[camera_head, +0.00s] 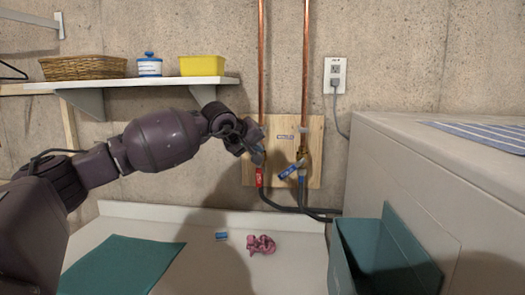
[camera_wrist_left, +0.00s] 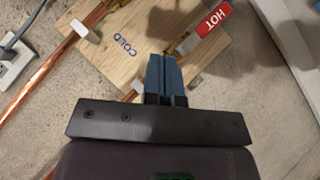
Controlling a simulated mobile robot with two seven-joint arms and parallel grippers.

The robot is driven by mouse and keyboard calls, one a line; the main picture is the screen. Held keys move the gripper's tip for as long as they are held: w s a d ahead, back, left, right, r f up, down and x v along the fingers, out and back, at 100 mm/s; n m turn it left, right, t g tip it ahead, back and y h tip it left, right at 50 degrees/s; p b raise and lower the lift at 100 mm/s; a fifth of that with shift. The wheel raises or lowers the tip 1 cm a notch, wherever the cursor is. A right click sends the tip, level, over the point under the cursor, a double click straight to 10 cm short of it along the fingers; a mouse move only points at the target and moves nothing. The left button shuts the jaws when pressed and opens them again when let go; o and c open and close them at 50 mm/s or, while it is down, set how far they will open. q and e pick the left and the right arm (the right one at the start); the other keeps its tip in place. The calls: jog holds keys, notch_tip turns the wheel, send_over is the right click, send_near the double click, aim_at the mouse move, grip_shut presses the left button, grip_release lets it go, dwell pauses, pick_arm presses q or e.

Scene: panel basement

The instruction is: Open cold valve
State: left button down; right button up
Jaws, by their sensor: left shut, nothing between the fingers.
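The cold valve's blue lever (camera_head: 291,169) sits on the right copper pipe in the head view, tilted, its left end lower. The hot valve's red lever (camera_head: 259,178) hangs down on the left pipe; it also shows in the left wrist view (camera_wrist_left: 213,22), marked HOT. Both are on a wooden board (camera_head: 315,150). My left gripper (camera_head: 259,158) is shut and empty, in front of the left pipe just above the red lever, left of the blue lever. Its closed fingers show in the left wrist view (camera_wrist_left: 163,75) beside the COLD lettering (camera_wrist_left: 127,45). The blue lever is not seen there.
A shelf (camera_head: 150,81) with a basket, jar and yellow box is above my left arm. A white washer-like body (camera_head: 430,165) stands at right, with an open teal box (camera_head: 388,255) before it. A pink item (camera_head: 261,244) and teal cloth (camera_head: 125,265) lie on the white surface below.

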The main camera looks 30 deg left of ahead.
aim_at(292, 169)
pick_arm(q)
jog(key=w+d+f, duration=0.3)
jog(key=w+f, duration=0.4)
jog(key=shift+w+f, duration=0.2)
jog(key=shift+w, duration=0.1)
jog(key=shift+f+b, duration=0.1)
jog(key=shift+b, duration=0.25)
jog(key=shift+d+f, duration=0.1)
jog(key=shift+f, duration=0.05)
